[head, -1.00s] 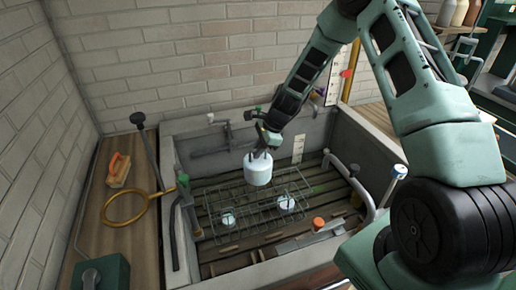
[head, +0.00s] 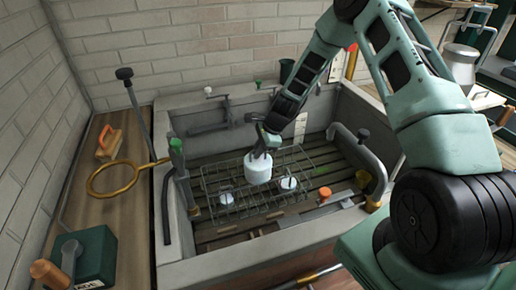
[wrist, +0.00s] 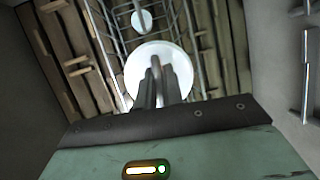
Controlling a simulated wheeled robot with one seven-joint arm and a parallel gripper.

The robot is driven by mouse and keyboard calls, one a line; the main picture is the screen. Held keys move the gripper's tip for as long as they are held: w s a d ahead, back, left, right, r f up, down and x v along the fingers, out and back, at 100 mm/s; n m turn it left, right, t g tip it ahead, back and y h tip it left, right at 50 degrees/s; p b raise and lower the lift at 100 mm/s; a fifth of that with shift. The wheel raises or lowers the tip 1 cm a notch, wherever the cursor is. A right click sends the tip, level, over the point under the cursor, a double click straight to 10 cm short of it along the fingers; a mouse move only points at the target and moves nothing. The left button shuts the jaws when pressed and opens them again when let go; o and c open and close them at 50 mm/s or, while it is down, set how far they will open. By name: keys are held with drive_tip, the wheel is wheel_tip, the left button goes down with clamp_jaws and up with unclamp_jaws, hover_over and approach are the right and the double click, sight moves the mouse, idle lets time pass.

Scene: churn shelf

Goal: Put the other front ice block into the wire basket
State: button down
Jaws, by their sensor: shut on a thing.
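My gripper (head: 265,150) is shut on a white, rounded ice block (head: 258,170) and holds it over the wire basket (head: 210,188). The held block also shows in the wrist view (wrist: 131,78), with the fingers across its top. The basket is a dark wire grid low inside the grey trough. Two smaller white pieces, one at the left (head: 226,198) and one at the right (head: 288,183), show at the basket. The held block hides part of the basket behind it. I cannot tell whether it touches the wires.
The trough has a raised grey rim (head: 225,265) and a slatted wooden floor. A brass ring (head: 115,180) and an orange-handled brush (head: 108,142) are on the left ledge.

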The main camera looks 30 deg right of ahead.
wheel_tip(320, 180, down, 13)
drive_tip(key=b, duration=0.8)
drive_tip(key=shift+f, duration=0.15)
drive_tip(key=c, duration=0.9)
unclamp_jaws()
drive_tip(key=shift+r+p, duration=4.45)
drive_tip(key=shift+r, duration=1.55)
